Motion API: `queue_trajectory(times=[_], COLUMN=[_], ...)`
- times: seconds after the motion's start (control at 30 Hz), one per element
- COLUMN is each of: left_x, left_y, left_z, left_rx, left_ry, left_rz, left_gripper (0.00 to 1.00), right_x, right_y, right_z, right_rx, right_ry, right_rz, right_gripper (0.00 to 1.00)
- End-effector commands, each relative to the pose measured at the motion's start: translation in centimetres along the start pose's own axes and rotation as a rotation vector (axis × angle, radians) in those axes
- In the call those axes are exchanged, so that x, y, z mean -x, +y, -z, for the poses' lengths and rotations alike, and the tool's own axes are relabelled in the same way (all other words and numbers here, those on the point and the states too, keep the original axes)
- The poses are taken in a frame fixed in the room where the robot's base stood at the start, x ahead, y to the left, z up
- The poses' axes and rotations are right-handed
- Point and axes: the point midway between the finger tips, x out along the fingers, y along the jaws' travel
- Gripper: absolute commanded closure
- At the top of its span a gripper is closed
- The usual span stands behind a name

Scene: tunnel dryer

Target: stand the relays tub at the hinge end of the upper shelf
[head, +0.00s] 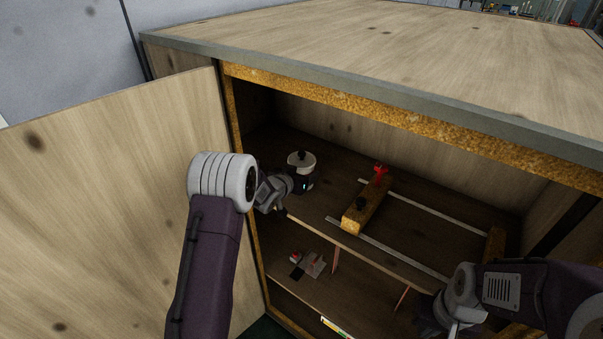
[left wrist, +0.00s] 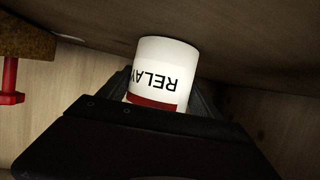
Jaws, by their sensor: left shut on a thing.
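The relays tub (head: 301,159) is white, with a dark knob showing on top in the head view. In the left wrist view the tub (left wrist: 166,62) shows its upside-down "RELAY" lettering and a dark red band. My left gripper (head: 303,182) is shut on it inside the cabinet, at the left of the upper shelf (head: 330,190), on the door side. The tub looks upright and close to the shelf; I cannot tell whether it touches. My right gripper (head: 452,322) is near the shelf's front at the lower right; its fingers are unclear.
The open door (head: 110,200) stands at the left. Small cards (head: 315,265) lie on the lower level. Bare shelf lies between tub and block.

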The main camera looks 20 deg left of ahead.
Motion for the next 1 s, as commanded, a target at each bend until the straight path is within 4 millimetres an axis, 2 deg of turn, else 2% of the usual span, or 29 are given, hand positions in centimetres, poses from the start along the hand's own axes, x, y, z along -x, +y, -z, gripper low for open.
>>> queue_trajectory(times=[0.03, 0.07, 0.1, 0.13, 0.43, 0.53, 1.0], left_x=[-0.1, -0.1, -0.1, -0.1, 0.0, 0.6, 10.6], left_y=[0.0, 0.0, 0.0, 0.0, 0.0, 0.0, -0.1], left_z=[-0.1, -0.2, -0.2, -0.2, 0.0, 0.3, 0.2], left_rx=[0.0, 0.0, 0.0, 0.0, 0.0, 0.0, 0.0], left_ry=[0.004, 0.0, -0.001, -0.001, 0.0, 0.0, 0.0], left_rz=[0.0, 0.0, 0.0, 0.0, 0.0, 0.001, 0.002], left_gripper=[0.94, 0.21, 0.1, 0.05, 0.05, 0.05, 0.05], right_x=[-0.3, -0.2, -0.1, -0.1, 0.0, 0.1, -0.1], right_y=[0.0, 0.0, 0.0, 0.0, 0.0, 0.0, 0.0], right_z=[0.0, 0.0, 0.0, 0.0, 0.0, 0.0, 0.0], right_rx=[0.0, 0.0, 0.0, 0.0, 0.0, 0.0, 0.0], right_ry=[0.0, 0.0, 0.0, 0.0, 0.0, 0.0, 0.0], right_rz=[0.0, 0.0, 0.0, 0.0, 0.0, 0.0, 0.0], right_gripper=[1.0, 1.0, 1.0, 1.0, 1.0, 1.0, 1.0])
